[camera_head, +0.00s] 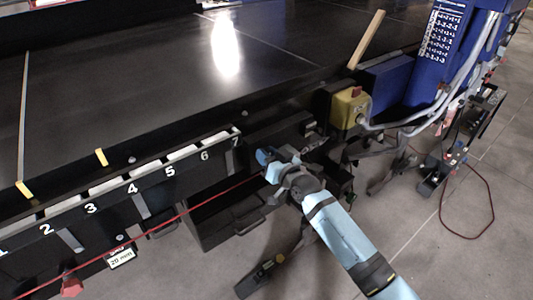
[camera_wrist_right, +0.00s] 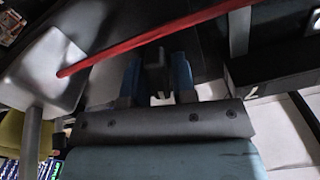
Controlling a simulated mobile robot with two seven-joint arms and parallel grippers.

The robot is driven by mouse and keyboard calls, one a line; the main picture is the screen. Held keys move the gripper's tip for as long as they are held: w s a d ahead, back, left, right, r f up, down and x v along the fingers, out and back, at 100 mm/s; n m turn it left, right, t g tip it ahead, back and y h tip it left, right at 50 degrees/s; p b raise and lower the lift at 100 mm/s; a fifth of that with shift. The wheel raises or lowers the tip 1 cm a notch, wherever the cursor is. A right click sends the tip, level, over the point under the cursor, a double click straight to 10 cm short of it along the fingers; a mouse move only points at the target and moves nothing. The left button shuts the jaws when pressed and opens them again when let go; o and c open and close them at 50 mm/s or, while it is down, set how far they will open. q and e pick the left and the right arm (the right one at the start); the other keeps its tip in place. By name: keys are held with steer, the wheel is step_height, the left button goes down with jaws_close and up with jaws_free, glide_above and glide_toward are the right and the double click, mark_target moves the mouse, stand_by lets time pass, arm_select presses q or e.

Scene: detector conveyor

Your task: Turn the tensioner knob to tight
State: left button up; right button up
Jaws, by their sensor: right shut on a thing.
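My right gripper (camera_head: 268,158) reaches in from the lower right to the end of the conveyor's side rail, just past the number 7. In the right wrist view its two blue fingers (camera_wrist_right: 156,78) are shut on a dark upright piece, which appears to be the tensioner knob (camera_wrist_right: 154,54). In the head view the gripper hides this piece, and I cannot read any tight mark or its turn angle. My left gripper is not in view.
A red cord (camera_head: 215,197) runs along the conveyor front, passing close to the gripper; it also crosses the right wrist view (camera_wrist_right: 150,36). A yellow box with a red button (camera_head: 348,108) sits to the right. A dark wand-like object (camera_head: 262,277) lies below.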

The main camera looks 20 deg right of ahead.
steer(key=m+p, duration=0.1)
steer(key=m, duration=0.3)
steer(key=shift+d+m, duration=0.1)
steer(key=shift+m, duration=0.2)
steer(key=m, duration=0.2)
steer(key=shift+f+m, duration=0.1)
steer(key=shift+m, duration=0.3)
steer(key=m, duration=0.4)
steer(key=shift+f+p, duration=0.1)
steer(key=shift+p, duration=0.3)
steer(key=shift+d+m, duration=0.1)
steer(key=shift+m, duration=1.8)
steer(key=o, duration=0.8)
steer(key=shift+c, duration=0.2)
steer(key=shift+f, duration=0.1)
